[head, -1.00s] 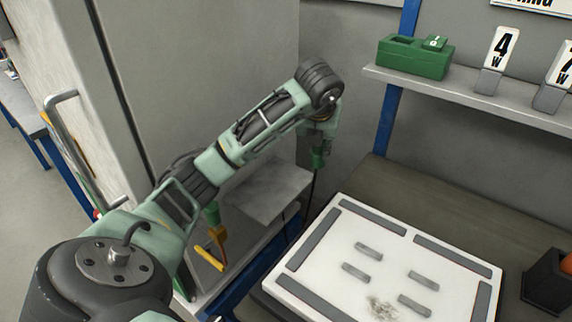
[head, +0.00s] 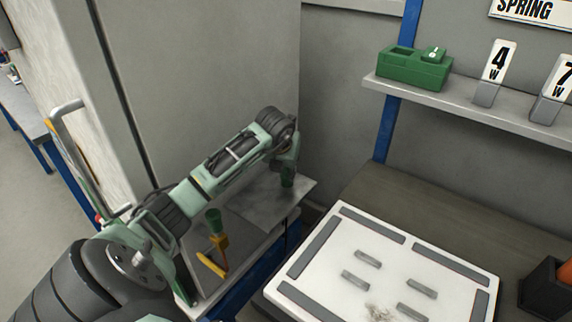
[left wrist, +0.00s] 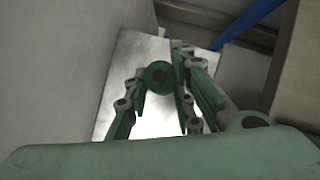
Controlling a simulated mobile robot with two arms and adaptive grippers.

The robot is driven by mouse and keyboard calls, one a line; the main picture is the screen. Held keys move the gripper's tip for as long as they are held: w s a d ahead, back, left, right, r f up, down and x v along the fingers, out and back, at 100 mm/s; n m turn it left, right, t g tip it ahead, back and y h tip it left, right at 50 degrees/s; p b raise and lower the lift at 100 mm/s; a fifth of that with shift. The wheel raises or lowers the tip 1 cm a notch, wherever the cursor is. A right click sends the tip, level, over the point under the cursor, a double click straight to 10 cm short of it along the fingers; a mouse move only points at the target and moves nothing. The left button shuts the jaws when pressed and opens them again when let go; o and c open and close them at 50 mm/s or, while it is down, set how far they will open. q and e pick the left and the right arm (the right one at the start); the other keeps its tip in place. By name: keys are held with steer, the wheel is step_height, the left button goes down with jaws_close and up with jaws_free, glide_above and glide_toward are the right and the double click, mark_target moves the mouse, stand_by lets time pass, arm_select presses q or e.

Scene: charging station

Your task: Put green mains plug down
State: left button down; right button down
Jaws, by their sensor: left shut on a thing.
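The green mains plug (head: 288,176) is in my left gripper (head: 289,164), over the right part of a grey metal plate (head: 255,200) on the side bench. In the left wrist view the plug (left wrist: 158,77) shows as a round green end between the two fingers of my left gripper (left wrist: 162,84), with the bright plate (left wrist: 125,62) behind it. The gripper is shut on the plug, which looks about upright in the head view. I cannot tell whether the plug touches the plate. My right gripper is not in view.
A green-topped thing (head: 214,222) and a yellow-orange tool (head: 212,265) are left of the plate. A tall grey cabinet (head: 200,80) stands close behind the arm. A white board (head: 335,265) with grey strips lies right. A green box (head: 412,70) is on the shelf.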

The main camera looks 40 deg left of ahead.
arm_select(q)
steer(key=shift+f, duration=0.1)
steer(key=c, duration=1.5)
jaws_free()
steer(key=shift+r, duration=0.25)
steer(key=b+v, duration=0.1)
steer(key=v, duration=1.1)
steer(key=shift+f, duration=0.1)
